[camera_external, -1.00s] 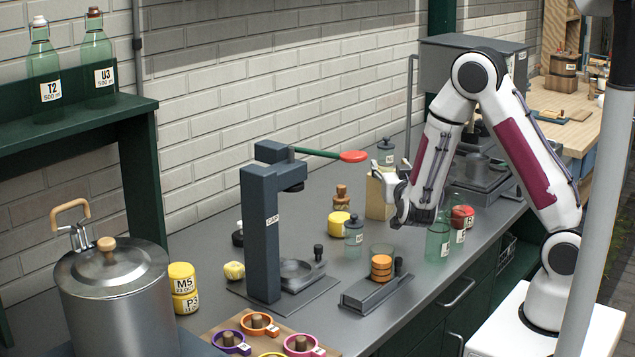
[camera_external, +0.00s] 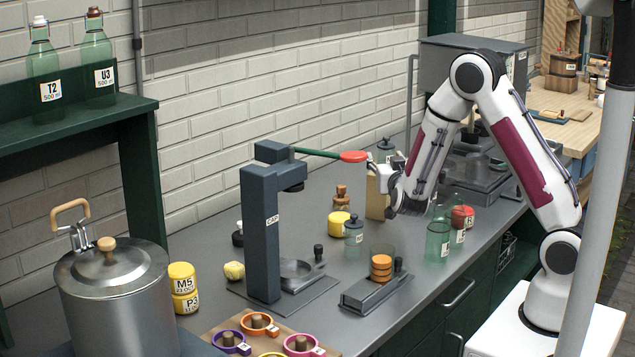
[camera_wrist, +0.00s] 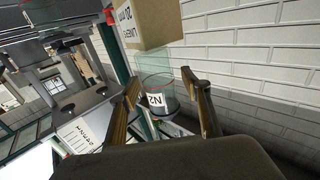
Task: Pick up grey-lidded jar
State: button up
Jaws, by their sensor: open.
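A clear jar with a grey lid (camera_external: 386,146) stands at the back of the counter, partly hidden behind a tan box. A smaller jar with a grey lid (camera_external: 354,228) stands nearer the front. My gripper (camera_external: 377,172) is beside the tan box, close to the back jar. In the wrist view, my gripper (camera_wrist: 166,100) is open and empty. A labelled clear jar (camera_wrist: 156,82) shows between and beyond the fingers, upside down in the picture. I cannot tell how far it is from the fingertips.
The tan box (camera_external: 376,195) stands just in front of the back jar; it also shows in the wrist view (camera_wrist: 150,22). A red-handled capping press (camera_external: 262,235) is to the left. Green glasses (camera_external: 438,240) and a red-lidded jar (camera_external: 462,216) stand below my arm.

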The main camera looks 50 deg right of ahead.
grip_shut()
jog(key=shift+r, duration=0.1)
jog(key=shift+r, duration=4.9)
